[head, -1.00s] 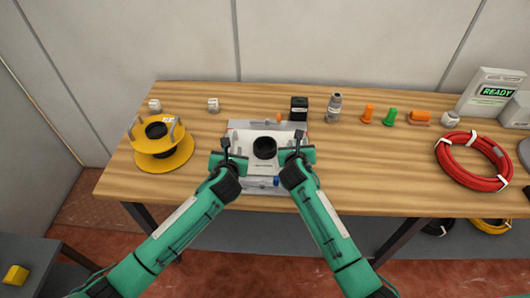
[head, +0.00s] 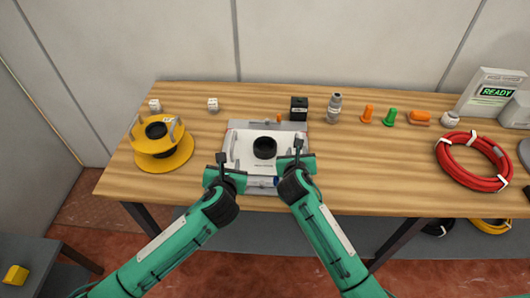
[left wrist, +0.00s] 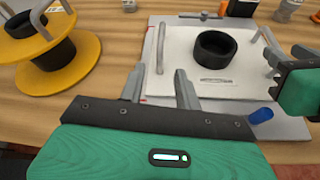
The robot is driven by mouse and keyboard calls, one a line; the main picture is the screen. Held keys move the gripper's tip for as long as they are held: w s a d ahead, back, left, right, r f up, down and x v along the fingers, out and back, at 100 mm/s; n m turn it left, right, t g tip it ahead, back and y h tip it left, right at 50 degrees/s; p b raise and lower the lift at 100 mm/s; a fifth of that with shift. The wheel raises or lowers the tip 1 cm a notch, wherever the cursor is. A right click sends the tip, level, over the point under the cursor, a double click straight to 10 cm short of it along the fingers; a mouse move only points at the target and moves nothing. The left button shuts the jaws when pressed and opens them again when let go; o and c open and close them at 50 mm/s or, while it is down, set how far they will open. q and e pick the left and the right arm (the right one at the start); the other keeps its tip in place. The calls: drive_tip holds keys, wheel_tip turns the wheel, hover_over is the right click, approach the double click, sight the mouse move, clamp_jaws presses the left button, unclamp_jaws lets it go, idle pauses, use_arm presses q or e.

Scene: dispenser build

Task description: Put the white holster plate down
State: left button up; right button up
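The white holster plate (head: 245,150) lies flat on a grey base board (head: 270,126) on the wooden table. It has a black ring (head: 264,147) in its middle and a bar handle on its left and right sides. It also shows in the left wrist view (left wrist: 182,55). My left gripper (head: 222,168) is at the plate's front left, its two fingers apart and empty, short of the left handle (left wrist: 160,47). My right gripper (head: 298,160) is at the front right near the right handle, its fingers seeming apart; it also shows in the left wrist view (left wrist: 287,58).
A yellow spool (head: 165,163) stands on the left. Behind the plate are a black block (head: 299,107) and a grey bottle (head: 334,107). Orange and green pegs (head: 389,116) and a red cable coil (head: 473,160) are to the right. Table between plate and coil is clear.

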drive_tip(key=v, duration=0.6)
drive_tip(key=shift+s, duration=0.15)
idle(0.3)
